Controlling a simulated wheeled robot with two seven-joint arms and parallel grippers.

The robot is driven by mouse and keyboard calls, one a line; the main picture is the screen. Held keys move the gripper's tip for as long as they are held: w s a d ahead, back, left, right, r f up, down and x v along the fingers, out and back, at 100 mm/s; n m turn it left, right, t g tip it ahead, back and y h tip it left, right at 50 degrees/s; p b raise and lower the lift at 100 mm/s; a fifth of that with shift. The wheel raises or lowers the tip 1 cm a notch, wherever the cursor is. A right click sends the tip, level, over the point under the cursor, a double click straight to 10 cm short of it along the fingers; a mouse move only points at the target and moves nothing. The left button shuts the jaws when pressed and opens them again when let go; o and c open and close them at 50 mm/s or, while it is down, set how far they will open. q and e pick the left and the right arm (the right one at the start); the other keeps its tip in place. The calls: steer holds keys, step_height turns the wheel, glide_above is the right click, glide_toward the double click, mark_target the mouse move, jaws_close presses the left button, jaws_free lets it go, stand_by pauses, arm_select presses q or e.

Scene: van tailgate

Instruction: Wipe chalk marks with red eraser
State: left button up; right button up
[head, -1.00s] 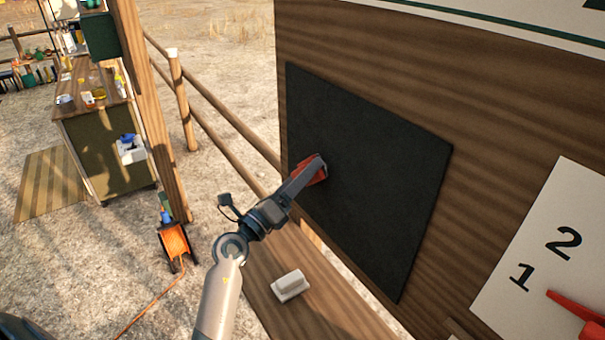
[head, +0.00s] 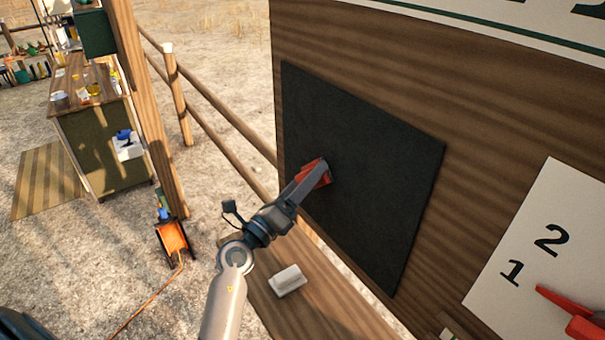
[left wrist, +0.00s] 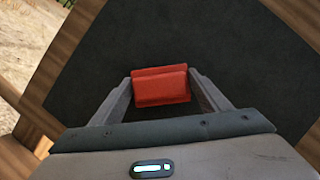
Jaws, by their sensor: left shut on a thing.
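The dark chalkboard (head: 375,170) is fixed to the brown wooden wall, and I see no chalk marks on the part in view. My left gripper (head: 308,180) is shut on the red eraser (head: 326,173) at the board's left part. The eraser is at or very close to the board's surface; I cannot tell if it touches. In the left wrist view the red eraser (left wrist: 161,86) sits between the two fingers, with the board (left wrist: 240,60) behind it. The area under the eraser is hidden. My right gripper is not in view.
A white block-like object (head: 288,280) lies on the wooden ledge (head: 325,310) below the board. A white sheet with numbers (head: 530,250) and a red object (head: 575,315) are at right. A wooden fence (head: 205,125) and a cabinet (head: 95,150) stand at left.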

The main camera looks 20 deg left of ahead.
mark_target(321, 182)
arm_select(q)
steer(key=shift+d, duration=0.15)
steer(key=shift+s+d, duration=0.45)
steer(key=shift+d, duration=0.25)
steer(key=shift+s+d, duration=0.45)
steer(key=shift+d, duration=0.25)
steer(key=shift+s+d, duration=0.45)
steer(key=shift+d, duration=0.25)
steer(key=shift+s+d, duration=0.4)
steer(key=shift+d, duration=0.3)
steer(key=shift+d, duration=0.15)
